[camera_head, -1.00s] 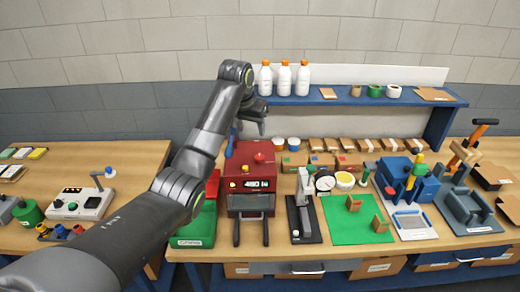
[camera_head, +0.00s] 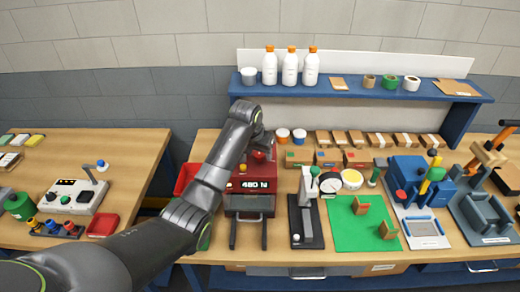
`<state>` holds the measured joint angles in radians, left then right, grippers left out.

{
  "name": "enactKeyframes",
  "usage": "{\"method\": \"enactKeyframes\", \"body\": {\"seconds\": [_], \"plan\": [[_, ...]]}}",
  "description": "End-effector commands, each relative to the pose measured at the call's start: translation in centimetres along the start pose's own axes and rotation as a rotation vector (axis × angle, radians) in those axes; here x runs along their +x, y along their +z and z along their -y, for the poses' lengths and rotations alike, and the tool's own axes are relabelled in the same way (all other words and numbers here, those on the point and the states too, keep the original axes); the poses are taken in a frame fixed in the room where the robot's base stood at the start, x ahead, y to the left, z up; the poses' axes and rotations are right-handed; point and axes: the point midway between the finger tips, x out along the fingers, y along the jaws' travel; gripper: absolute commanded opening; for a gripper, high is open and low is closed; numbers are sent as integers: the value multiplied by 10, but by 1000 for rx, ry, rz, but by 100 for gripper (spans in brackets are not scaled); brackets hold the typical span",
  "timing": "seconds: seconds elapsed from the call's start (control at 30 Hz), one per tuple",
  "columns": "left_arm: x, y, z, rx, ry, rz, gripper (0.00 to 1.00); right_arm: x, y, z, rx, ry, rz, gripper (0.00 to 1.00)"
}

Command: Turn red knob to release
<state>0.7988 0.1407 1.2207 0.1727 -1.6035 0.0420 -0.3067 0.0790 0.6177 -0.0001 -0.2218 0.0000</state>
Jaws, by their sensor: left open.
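The red machine (camera_head: 240,204) stands on the middle bench, with a lit display (camera_head: 252,184) reading about 480 N and two dark rails at its front. A red knob (camera_head: 259,156) shows on its top, partly covered by my gripper. My left gripper (camera_head: 262,146) is just above or beside the knob and is open. The fingers are small and dark here, and I cannot tell whether they touch the knob. My left forearm hides the machine's left side. My right gripper is not in view.
A red bin (camera_head: 187,177) is left of the machine, partly behind my arm. A black lever fixture (camera_head: 305,222) and a green mat (camera_head: 350,232) are to the right. A blue shelf (camera_head: 345,97) with white bottles (camera_head: 290,68) runs behind. Small boxes line the bench back.

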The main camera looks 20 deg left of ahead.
Motion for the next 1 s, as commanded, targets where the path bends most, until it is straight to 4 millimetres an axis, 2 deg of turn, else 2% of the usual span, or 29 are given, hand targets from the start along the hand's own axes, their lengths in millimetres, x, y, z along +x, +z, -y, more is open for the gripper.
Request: {"method": "enactKeyframes", "body": {"seconds": [0.17,0.5,0.77,1.0], "plan": [[0,0,0,0,0,0,51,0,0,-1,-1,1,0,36],[0,0,0,0,0,0,8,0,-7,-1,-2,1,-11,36],[0,0,1,25,10,-1,8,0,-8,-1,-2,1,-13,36],[0,0,2,134,55,-1,8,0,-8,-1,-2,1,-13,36]]}}
